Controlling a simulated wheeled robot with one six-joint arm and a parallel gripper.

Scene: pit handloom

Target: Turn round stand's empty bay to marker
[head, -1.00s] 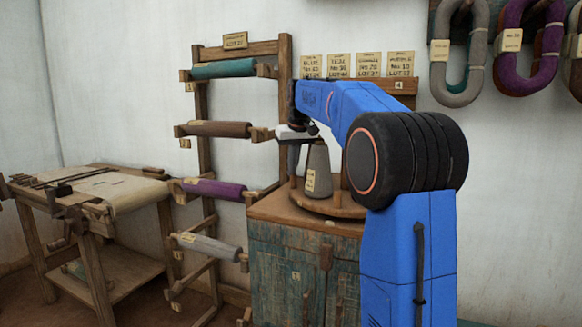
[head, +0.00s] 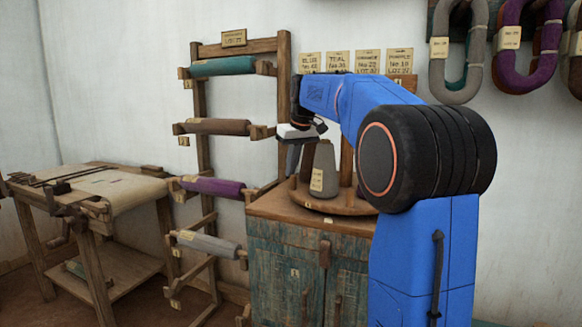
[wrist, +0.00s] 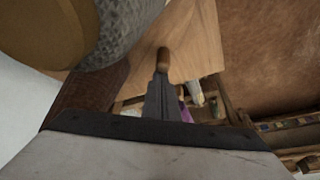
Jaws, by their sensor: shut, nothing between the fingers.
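The round stand (head: 340,206) is a wooden disc with upright posts on top of a cabinet. A grey cone (head: 323,172) with a pale label stands on it, with a darker cone (head: 307,163) partly behind. My arm hides the stand's right and back, so I cannot make out the empty bay. My gripper (head: 291,172) points down at the stand's left edge, shut and empty. In the wrist view the fingertips (wrist: 160,82) are close to a short wooden peg (wrist: 163,60); contact is unclear. A small pale mark (head: 328,220) on the cabinet's front edge may be the marker.
The blue-green cabinet (head: 273,270) carries the stand. A wooden rack (head: 201,100) with several wrapped rollers stands close on the left, a loom table (head: 130,191) farther left. Yarn hanks (head: 460,50) and paper labels (head: 369,62) are on the wall.

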